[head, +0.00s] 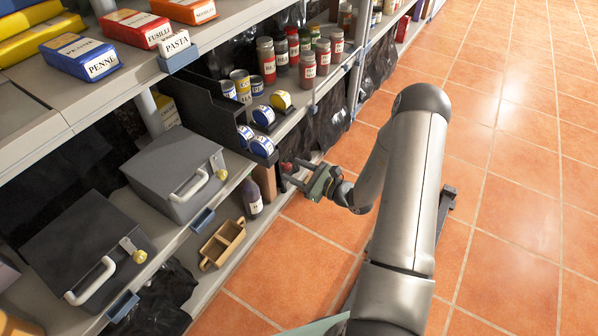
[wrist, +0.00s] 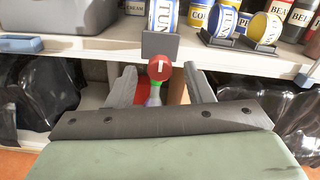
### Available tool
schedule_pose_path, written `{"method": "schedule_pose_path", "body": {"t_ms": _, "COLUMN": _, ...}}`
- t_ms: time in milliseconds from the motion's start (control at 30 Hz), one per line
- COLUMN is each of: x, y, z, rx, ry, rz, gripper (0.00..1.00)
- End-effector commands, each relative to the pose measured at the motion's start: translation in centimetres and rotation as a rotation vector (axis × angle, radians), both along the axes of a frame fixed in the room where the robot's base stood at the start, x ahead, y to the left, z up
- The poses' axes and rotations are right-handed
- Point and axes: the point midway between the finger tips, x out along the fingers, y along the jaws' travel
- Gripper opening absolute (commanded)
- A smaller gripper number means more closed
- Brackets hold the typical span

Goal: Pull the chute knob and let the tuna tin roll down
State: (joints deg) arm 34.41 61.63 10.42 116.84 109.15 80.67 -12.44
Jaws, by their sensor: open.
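A round red knob (wrist: 158,69) with a pale mark shows in the wrist view, between and just ahead of the tips of my gripper (wrist: 160,80). My gripper's fingers are open, one on each side of the knob, with gaps visible. A blue-and-white tuna tin (wrist: 163,14) stands behind a small dark plate (wrist: 161,46) above the knob. In the head view, my gripper (head: 288,173) points at the shelf front near the dark chute (head: 205,108). Blue-and-white tins (head: 262,147) lie on their sides at the chute's low front end.
More tins lie on their sides to the right, one yellow (head: 280,100). Jars (head: 308,70) crowd the shelf behind. The tiled floor (head: 520,180) is clear.

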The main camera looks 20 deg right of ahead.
Motion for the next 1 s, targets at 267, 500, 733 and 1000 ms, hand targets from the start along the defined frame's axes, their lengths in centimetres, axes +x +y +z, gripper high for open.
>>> {"method": "schedule_pose_path", "body": {"t_ms": 267, "x": -2.2, "y": -2.0, "z": 0.2, "rx": 0.000, "ry": 0.002, "rz": -0.003, "gripper": 0.47}}
{"method": "schedule_pose_path", "body": {"t_ms": 500, "x": -6.6, "y": -5.9, "z": 0.2, "rx": 0.001, "ry": 0.002, "rz": -0.006, "gripper": 0.47}}
{"method": "schedule_pose_path", "body": {"t_ms": 733, "x": -10.5, "y": -9.4, "z": 0.1, "rx": 0.000, "ry": 0.001, "rz": -0.005, "gripper": 0.47}}
{"method": "schedule_pose_path", "body": {"t_ms": 1000, "x": -12.9, "y": -11.4, "z": 0.0, "rx": 0.001, "ry": 0.000, "rz": -0.002, "gripper": 0.47}}
